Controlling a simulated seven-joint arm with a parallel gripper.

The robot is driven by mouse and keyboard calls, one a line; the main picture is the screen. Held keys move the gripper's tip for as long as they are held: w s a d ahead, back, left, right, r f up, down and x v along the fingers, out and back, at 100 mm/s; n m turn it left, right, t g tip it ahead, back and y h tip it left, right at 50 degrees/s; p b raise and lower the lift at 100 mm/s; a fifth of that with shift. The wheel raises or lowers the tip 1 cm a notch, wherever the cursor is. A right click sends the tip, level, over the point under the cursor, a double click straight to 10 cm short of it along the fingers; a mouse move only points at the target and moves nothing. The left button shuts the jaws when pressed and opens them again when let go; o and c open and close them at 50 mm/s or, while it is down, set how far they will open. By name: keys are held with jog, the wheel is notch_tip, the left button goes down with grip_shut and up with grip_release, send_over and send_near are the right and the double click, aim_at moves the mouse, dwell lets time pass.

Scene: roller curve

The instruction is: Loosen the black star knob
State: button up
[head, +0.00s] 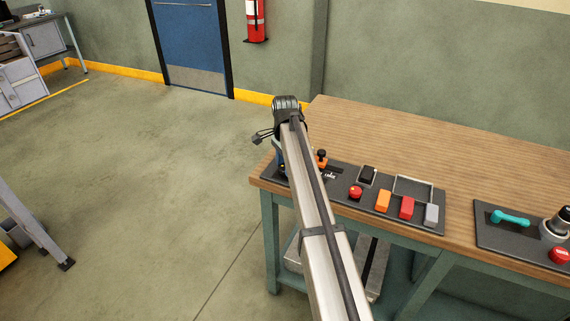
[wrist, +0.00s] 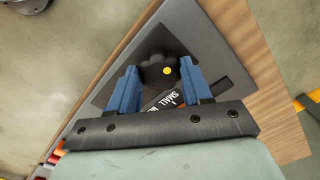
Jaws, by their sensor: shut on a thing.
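The black star knob (wrist: 157,72) has a lobed rim and a yellow dot on top. In the wrist view it sits on a dark grey panel (wrist: 195,40) between the two blue fingers of my gripper (wrist: 160,84). The fingers are shut on it from opposite sides. In the head view my arm hides the knob, and only a bit of blue finger shows at the left end of the panel on the bench.
The wooden bench (head: 400,135) carries the panel (head: 345,202), with an orange part (head: 321,158), a red button (head: 355,192) and coloured blocks right of my arm. A second panel (head: 500,238) with a teal handle (head: 510,218) lies further right. The bench's back is clear.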

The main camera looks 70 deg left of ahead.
jog(key=shift+n, duration=0.4)
jog(key=shift+c, duration=0.4)
jog(key=n, duration=0.5)
jog(key=shift+n, duration=0.4)
jog(key=n, duration=0.7)
jog(key=shift+d, duration=0.15)
jog(key=n, duration=0.6)
jog(key=shift+f+n, duration=0.1)
jog(key=shift+n, duration=0.2)
jog(key=n, duration=0.6)
jog(key=shift+n, duration=0.4)
jog(key=o, duration=1.1)
jog(key=shift+w, duration=0.1)
jog(key=shift+c, duration=0.2)
